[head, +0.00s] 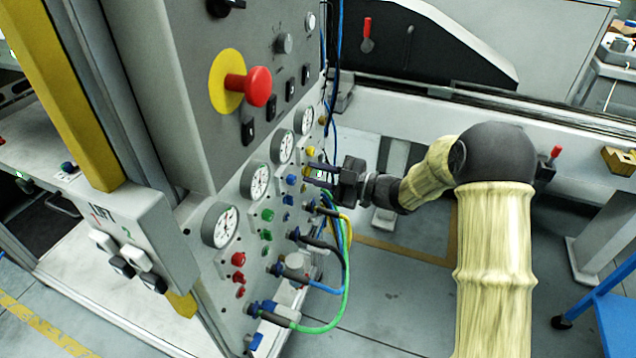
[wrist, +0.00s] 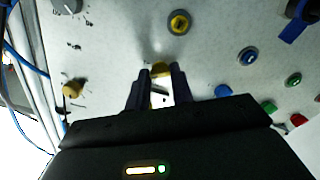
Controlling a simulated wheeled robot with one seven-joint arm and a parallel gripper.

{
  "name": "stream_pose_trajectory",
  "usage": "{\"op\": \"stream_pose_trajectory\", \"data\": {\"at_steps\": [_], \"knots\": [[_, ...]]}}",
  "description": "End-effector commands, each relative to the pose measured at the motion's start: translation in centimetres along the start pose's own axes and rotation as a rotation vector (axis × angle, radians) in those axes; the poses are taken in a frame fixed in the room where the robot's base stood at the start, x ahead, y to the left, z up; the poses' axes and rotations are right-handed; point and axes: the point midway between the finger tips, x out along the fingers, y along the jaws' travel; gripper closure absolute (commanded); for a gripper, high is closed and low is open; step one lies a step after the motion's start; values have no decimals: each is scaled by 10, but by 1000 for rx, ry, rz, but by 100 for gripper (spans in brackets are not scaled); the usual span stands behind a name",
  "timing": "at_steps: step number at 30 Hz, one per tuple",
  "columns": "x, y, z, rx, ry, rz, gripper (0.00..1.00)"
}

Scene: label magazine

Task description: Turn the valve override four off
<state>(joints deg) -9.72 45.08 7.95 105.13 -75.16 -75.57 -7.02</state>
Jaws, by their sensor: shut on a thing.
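My gripper (head: 314,175) reaches from the right to the front of the grey control panel (head: 215,268). In the wrist view its two dark fingers (wrist: 158,82) point at the panel and are shut on a small brass-yellow knob (wrist: 160,70). The fingers partly hide the knob, and its turn position is unclear. I cannot read a label naming it as valve override four. A similar brass knob (wrist: 73,88) stands apart to the left in the wrist view.
Close by are a yellow button (wrist: 180,22), a blue button (wrist: 248,56) and a green one (wrist: 293,80). Round gauges (head: 220,225) line the panel. Plugged cables (head: 345,285) loop out below my gripper. A red emergency button (head: 258,86) juts out above.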

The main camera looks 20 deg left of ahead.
Motion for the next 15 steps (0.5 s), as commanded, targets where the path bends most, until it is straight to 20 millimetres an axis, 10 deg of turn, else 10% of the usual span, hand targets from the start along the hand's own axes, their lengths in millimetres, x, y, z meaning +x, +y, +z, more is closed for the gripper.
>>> {"op": "stream_pose_trajectory", "data": {"at_steps": [15], "knots": [[-1,-4,6,-494,-2,0,100]]}}
